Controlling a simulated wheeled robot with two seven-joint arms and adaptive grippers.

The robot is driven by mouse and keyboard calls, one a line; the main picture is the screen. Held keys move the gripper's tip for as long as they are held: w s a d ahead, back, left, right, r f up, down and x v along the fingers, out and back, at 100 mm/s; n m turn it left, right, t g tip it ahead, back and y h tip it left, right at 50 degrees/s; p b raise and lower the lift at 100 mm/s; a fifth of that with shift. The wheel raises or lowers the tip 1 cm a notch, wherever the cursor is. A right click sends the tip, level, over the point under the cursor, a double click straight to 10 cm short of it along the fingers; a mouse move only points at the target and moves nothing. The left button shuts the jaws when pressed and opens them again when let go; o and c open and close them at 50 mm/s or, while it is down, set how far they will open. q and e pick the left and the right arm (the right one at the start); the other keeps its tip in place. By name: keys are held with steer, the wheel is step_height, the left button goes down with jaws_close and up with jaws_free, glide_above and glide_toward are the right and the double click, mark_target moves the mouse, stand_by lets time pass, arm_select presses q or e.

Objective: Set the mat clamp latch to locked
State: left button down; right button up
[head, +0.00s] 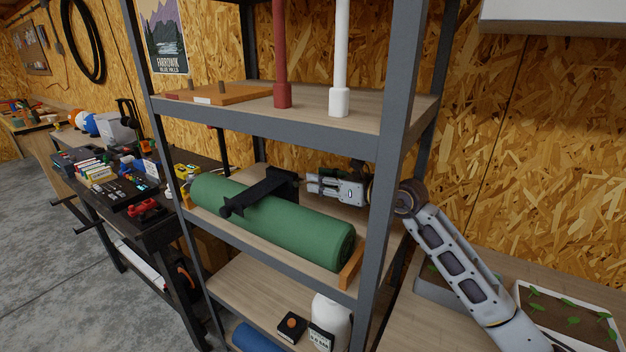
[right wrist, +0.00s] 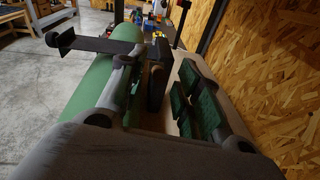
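The green rolled mat (head: 285,225) lies on the middle shelf. The black mat clamp (head: 262,191) has its bar lying across the top of the roll, with its block end behind the roll. In the right wrist view the clamp bar (right wrist: 95,44) crosses the mat (right wrist: 124,36), with a round knob at its outer end. My right gripper (head: 308,185) is on the shelf's right side, its tips close to the clamp's block. Its green-padded fingers (right wrist: 160,72) are spread, with the black block seen between them; contact cannot be told. My left gripper is out of view.
A grey shelf post (head: 391,150) stands in front of my right arm. The upper shelf (head: 380,110) lies above it, holding a wooden board (head: 240,95) and two upright poles. A wooden stop (head: 351,268) sits at the roll's right end. The OSB wall (head: 540,130) is to the right.

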steer(key=f+v, duration=0.1)
steer(key=v, duration=0.5)
steer(key=shift+s+r, duration=0.15)
steer(key=shift+r, duration=0.4)
steer(key=shift+d, duration=0.25)
